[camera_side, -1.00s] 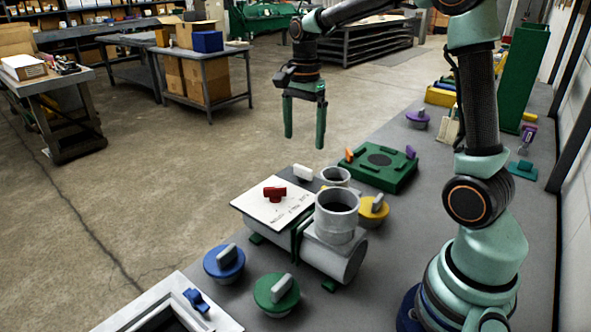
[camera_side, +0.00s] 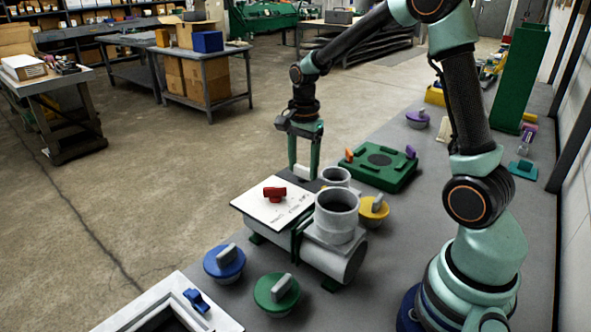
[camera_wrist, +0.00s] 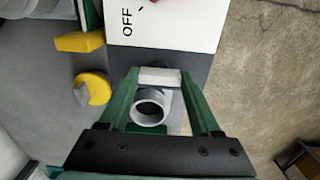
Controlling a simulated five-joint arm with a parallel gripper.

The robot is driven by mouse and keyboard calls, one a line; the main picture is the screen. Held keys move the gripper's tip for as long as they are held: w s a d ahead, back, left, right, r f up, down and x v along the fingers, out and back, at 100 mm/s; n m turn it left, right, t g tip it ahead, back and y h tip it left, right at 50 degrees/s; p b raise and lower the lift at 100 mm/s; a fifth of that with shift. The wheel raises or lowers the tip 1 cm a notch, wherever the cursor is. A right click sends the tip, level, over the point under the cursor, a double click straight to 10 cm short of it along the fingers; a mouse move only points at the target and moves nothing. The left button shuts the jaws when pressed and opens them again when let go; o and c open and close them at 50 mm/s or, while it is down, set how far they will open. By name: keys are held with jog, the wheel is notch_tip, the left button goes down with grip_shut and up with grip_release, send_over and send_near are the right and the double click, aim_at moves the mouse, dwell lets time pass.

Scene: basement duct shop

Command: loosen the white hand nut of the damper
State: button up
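The damper is a grey duct tee (camera_side: 336,260) with a white plate (camera_side: 270,212) on its side and a red handle (camera_side: 276,194) lying across it. The white hand nut (camera_side: 303,172) is a small bar at the plate's far end. My gripper (camera_side: 303,170) points down there, one finger on each end of the nut, and looks shut on it. In the wrist view, the nut (camera_wrist: 160,77) fills the gap between the fingertips. The plate (camera_wrist: 165,22) shows "OFF" there. The nut's underside is hidden.
A grey pipe collar (camera_side: 336,177) and a yellow knob (camera_side: 373,210) stand close by. A green block (camera_side: 376,170) lies behind. Blue (camera_side: 224,263) and green (camera_side: 276,293) knobs sit in front. The bench's right side holds more parts.

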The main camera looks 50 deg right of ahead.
jog(key=c, duration=0.6)
jog(key=shift+c, duration=0.2)
jog(key=n, duration=0.4)
jog(key=shift+n, duration=0.3)
jog(key=n, duration=0.4)
jog(key=shift+n, duration=0.3)
jog(key=n, duration=0.4)
jog(key=shift+r+n, duration=0.1)
jog(key=shift+n, duration=2.3)
